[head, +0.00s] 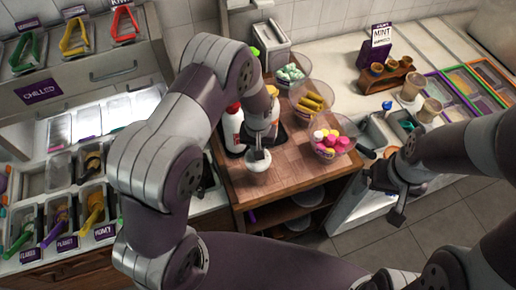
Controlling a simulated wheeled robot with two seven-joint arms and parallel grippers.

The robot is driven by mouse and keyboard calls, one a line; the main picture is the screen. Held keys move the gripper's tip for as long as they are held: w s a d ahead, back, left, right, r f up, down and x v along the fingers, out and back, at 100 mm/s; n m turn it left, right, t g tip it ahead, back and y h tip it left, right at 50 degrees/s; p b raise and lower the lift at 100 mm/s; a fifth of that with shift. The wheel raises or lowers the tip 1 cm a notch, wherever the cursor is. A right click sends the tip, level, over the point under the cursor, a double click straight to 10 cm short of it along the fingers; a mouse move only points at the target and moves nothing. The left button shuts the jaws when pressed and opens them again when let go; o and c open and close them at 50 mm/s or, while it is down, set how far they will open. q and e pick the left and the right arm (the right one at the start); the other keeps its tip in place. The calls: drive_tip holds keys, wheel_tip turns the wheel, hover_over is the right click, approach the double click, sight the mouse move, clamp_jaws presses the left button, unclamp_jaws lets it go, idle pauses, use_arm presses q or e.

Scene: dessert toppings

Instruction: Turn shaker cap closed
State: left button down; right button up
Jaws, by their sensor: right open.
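A small white round-topped item (258,172), which looks like the shaker, stands on the wooden cart top (285,180) near its front. My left gripper (258,154) points down right over it, and its fingertips are at or just above the top. I cannot tell whether the fingers touch or grip it, and the cap's turn position is too small to see. My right gripper (398,203) is open and empty, hanging right of the cart, by the white counter's front edge.
A red and white bottle (232,127) stands just left of my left gripper. Topping bins (90,195) fill the left counter.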

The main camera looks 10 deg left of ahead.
use_arm(q)
drive_tip(key=shift+m, duration=0.5)
idle(1.2)
drive_tip(key=c, duration=1.2)
unclamp_jaws()
drive_tip(key=shift+o, duration=0.2)
drive_tip(key=shift+r, duration=0.1)
drive_tip(key=shift+w+r+b, duration=0.1)
drive_tip(key=shift+r+b, duration=0.15)
drive_tip(key=shift+b, duration=0.2)
wheel_tip(320, 180, up, 12)
drive_tip(key=b, duration=0.4)
